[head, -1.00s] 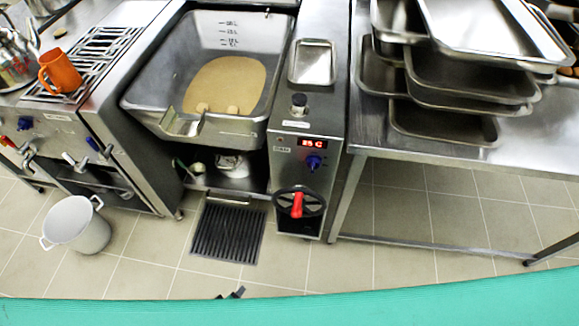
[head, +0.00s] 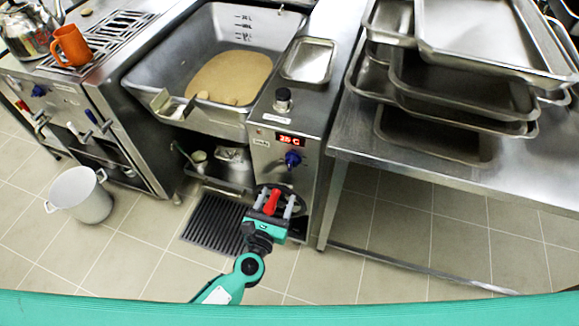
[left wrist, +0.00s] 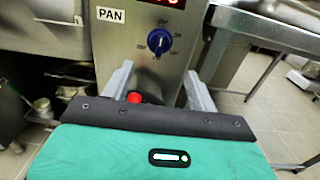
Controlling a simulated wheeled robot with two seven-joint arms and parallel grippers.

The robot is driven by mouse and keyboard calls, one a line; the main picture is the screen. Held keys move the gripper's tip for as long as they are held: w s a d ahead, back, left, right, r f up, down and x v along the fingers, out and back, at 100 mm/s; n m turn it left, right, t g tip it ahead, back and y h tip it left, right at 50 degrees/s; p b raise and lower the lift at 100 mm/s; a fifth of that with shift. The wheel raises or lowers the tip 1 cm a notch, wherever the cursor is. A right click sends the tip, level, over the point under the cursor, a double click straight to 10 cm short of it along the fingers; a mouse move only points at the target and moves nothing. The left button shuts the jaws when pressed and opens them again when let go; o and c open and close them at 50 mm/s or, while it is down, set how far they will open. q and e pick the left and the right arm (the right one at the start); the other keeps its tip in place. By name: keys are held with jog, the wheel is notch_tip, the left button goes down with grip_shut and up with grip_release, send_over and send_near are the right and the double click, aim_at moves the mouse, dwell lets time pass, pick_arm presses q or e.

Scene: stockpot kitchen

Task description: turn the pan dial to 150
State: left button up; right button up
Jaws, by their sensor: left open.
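The blue pan dial (head: 292,159) is on the front panel of the pan's control column, below a red display (head: 290,140) that seems to read 25 C. In the left wrist view the dial (left wrist: 159,41) shows a white pointer line and small marks around it, beside a "PAN" label (left wrist: 111,15). My left gripper (head: 277,204) is open and empty, below the dial and in front of the handwheel (head: 299,201) with its red handle (head: 271,202). In the left wrist view its fingers (left wrist: 157,82) point up toward the panel, apart from the dial. My right gripper is out of view.
The tilting pan (head: 160,75) holds a tan liquid. A steel table (head: 400,160) with stacked trays stands to the right. A stove with an orange mug (head: 71,45) is at left. A white pot (head: 82,195) and a dark floor grate (head: 212,222) are on the floor.

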aim_at(289, 168)
pick_arm(q)
jog(key=p+x, duration=0.1)
jog(key=x, duration=0.9)
jog(key=shift+w+d, duration=0.15)
jog(key=shift+w, duration=0.45)
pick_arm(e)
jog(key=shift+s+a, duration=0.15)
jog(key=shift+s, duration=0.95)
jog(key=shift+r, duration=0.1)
